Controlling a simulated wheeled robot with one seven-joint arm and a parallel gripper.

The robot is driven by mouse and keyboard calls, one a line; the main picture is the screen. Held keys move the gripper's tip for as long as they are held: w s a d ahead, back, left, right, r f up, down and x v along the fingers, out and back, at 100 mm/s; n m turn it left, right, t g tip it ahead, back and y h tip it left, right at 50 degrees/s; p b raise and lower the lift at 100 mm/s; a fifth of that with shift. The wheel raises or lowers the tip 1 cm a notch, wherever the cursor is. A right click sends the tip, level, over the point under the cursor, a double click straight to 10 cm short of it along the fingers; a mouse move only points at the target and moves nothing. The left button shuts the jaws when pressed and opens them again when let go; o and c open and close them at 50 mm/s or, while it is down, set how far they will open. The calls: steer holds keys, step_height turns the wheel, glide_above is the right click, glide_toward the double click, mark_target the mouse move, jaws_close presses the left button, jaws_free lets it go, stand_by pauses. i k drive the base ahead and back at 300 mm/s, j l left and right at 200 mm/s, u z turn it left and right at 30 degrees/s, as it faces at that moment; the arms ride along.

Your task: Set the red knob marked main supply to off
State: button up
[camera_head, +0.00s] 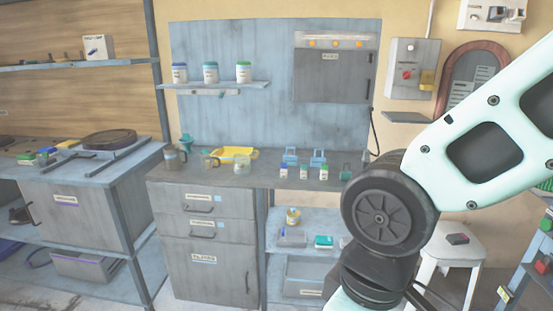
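A red knob (406,75) sits on the front of a grey box (403,68) fixed to the wall, right of centre at the back. The box also carries a yellow part (427,78) to the right of the knob. The marking and the setting of the knob are too small to read. My arm, pale with a dark round joint, crosses the right side of the view in front of the wall and runs out at the bottom. My gripper is not in view.
A narrow shelf (405,117) juts out below the box. A grey cabinet (333,73) hangs left of it. The workbench (270,178) below holds several bottles and small items. A white stool (455,242) stands at the lower right, partly behind my arm.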

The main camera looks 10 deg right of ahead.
mark_target(406, 75)
steer(key=i+z, duration=0.35)
steer(key=i, duration=0.15)
steer(key=i+j+z, duration=0.1)
steer(key=i+z, duration=0.2)
steer(key=i, duration=0.15)
steer(key=i+j+z, duration=0.2)
steer(key=i+z, duration=0.15)
steer(key=i, duration=0.15)
